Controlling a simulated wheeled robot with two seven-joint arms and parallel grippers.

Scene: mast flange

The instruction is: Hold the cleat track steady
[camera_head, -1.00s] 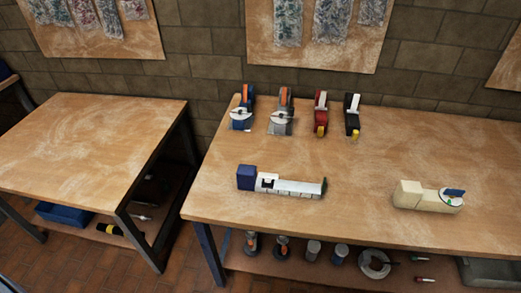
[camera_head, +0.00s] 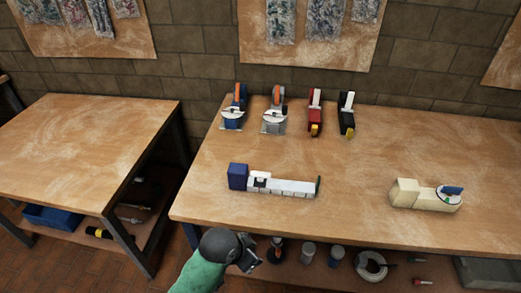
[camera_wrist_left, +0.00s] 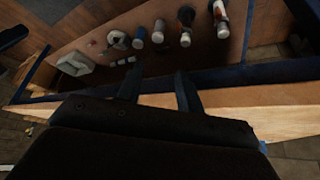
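The cleat track appears to be the white segmented bar (camera_head: 288,188) with a blue block (camera_head: 238,176) at its left end and a dark green piece at its right end. It lies flat near the front of the right-hand table. My left gripper (camera_head: 250,257) is below the front edge of that table, in front of the track and apart from it. In the left wrist view my left gripper (camera_wrist_left: 158,85) has its two fingers spread with nothing between them. The track does not show in the left wrist view. My right gripper is not in view.
The right-hand table (camera_head: 340,155) is mostly bare around the track. A cream device (camera_head: 420,196) sits to the right. Several tools, including a red one (camera_head: 315,115), stand at the back. A lower shelf holds jars and a coil (camera_head: 370,267). Another table (camera_head: 75,150) stands left.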

